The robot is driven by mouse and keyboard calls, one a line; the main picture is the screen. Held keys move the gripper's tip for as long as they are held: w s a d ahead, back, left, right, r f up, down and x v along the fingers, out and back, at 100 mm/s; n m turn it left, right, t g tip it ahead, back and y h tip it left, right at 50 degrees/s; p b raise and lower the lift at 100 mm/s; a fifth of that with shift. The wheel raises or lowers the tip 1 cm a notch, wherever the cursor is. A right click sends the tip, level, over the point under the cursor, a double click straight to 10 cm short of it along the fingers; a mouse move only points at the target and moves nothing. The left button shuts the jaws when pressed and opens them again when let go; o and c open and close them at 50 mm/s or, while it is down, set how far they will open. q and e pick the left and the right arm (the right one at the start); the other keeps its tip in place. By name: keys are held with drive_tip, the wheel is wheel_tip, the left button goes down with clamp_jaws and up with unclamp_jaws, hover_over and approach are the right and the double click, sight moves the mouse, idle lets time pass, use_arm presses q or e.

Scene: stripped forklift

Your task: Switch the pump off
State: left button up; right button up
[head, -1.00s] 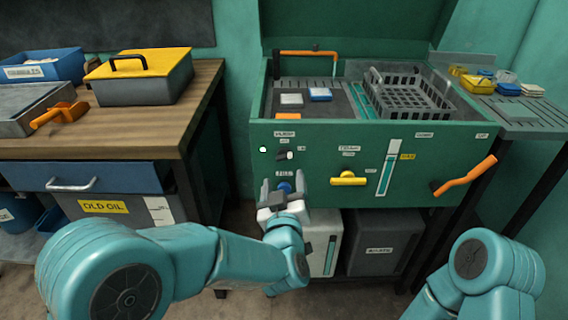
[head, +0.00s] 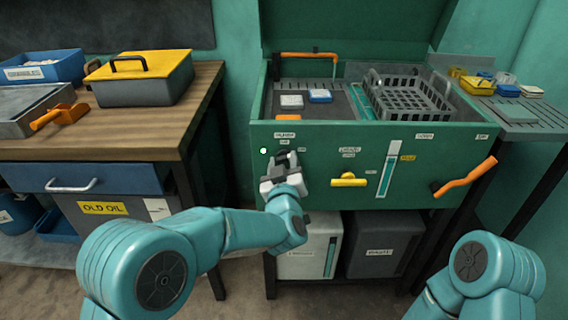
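The green wash cabinet's front panel (head: 330,165) carries a small dark switch (head: 281,156) at its upper left, under blurred labels. A small lit lamp (head: 264,151), pale green, sits left of the switch. My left gripper (head: 282,166) is right at the switch and covers most of it. I cannot tell whether its fingers are closed on the switch or only around it, nor which way the switch points. The blue knob below is hidden behind my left gripper and arm. My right gripper is out of view; only part of its arm shows at lower right.
A yellow handle (head: 348,180), a level gauge (head: 388,170) and an orange lever (head: 465,178) lie right of my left gripper on the panel. A basket (head: 408,98) sits in the basin. A wooden bench (head: 150,125) stands at left.

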use_arm(q)
drive_tip(key=shift+f+n+b, duration=0.2)
drive_tip(key=shift+n+b, duration=0.3)
drive_tip(key=shift+b, duration=0.3)
drive_tip(key=n+b, duration=0.6)
drive_tip(key=b, duration=0.1)
drive_tip(key=shift+a+f+n, duration=0.1)
drive_tip(key=shift+f+n, duration=0.05)
drive_tip(key=shift+n, duration=0.25)
drive_tip(key=n+b, duration=0.5)
drive_tip(key=shift+n+b, duration=0.3)
drive_tip(key=shift+n, duration=0.3)
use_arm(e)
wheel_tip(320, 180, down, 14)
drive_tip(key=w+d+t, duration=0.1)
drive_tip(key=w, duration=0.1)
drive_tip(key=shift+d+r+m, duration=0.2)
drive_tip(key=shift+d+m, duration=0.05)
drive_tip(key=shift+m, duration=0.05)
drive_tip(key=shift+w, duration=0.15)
use_arm(q)
drive_tip(key=o, duration=1.1)
drive_tip(key=shift+c, duration=0.2)
